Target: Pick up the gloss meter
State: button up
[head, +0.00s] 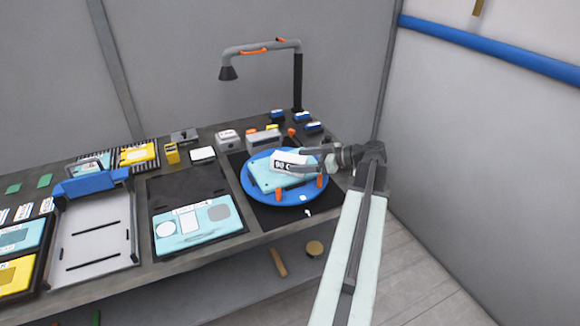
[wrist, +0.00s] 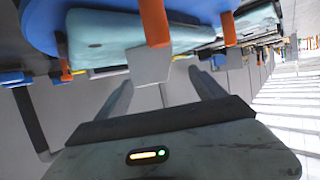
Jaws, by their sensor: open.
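A white boxy device with a dark display, which looks like the gloss meter (head: 288,160), sits on a light blue panel (head: 265,180) on the round blue turntable (head: 250,194). My gripper (head: 312,161) is at its right side, fingers pointing left towards it. In the wrist view the gripper (wrist: 160,80) is open, its two dark fingers apart. A pale grey block (wrist: 150,66), probably the same device, shows just beyond and between the fingertips. Whether the fingers touch it cannot be told.
Orange clamps (head: 279,194) stand at the turntable's edge. Grey boxes (head: 264,141) and small blue items stand behind it. A lamp arm (head: 262,47) rises at the back. A light blue panel (head: 196,222) lies in a dark tray to the left. A wall is at right.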

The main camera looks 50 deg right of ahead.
aim_at(289, 160)
jog(key=b+x, duration=0.1)
jog(key=x, duration=0.4)
jog(key=shift+w+b, duration=0.3)
jog(key=shift+b, duration=0.05)
jog(key=shift+d, duration=0.1)
grip_shut()
jog(key=shift+r, duration=0.1)
